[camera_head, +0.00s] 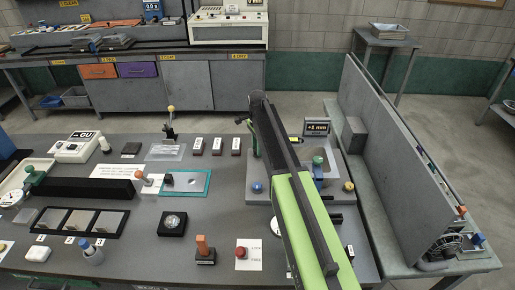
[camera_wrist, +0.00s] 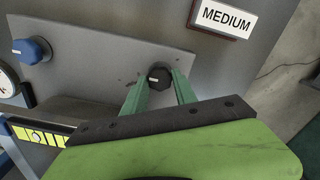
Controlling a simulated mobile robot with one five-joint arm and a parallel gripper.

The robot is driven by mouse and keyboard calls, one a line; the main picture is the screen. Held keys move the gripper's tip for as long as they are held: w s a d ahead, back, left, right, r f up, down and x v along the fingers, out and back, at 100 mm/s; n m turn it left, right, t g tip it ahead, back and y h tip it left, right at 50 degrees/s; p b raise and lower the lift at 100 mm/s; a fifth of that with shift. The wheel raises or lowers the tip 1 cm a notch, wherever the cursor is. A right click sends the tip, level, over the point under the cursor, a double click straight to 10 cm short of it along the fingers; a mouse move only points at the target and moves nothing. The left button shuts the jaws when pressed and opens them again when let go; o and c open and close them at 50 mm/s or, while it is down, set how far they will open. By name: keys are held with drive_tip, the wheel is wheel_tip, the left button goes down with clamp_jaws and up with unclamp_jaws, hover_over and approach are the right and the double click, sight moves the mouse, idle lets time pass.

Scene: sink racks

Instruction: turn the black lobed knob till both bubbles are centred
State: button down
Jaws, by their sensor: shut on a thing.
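In the wrist view the black lobed knob (camera_wrist: 159,77), with a pale mark on its face, sits on a grey plate. The two green fingers of my gripper (camera_wrist: 160,88) are on either side of it, shut on it. A yellow level vial (camera_wrist: 36,134) shows at the lower left, partly cut off by my gripper's body; I cannot tell where its bubble lies. No second vial is clear in this view. In the head view my green and black arm hides the black knob and my fingertips.
A blue knob (camera_wrist: 31,50) sits on the same plate, left of the black one. A sign reading MEDIUM (camera_wrist: 226,16) is above right. In the head view a display (camera_head: 317,127) reads +1 mm, and a tall grey panel (camera_head: 395,150) stands to the right.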

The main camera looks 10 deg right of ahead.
drive_tip(key=n, duration=1.3)
drive_tip(key=shift+s, duration=0.1)
idle(0.6)
drive_tip(key=c, duration=1)
unclamp_jaws()
drive_tip(key=shift+r, duration=0.1)
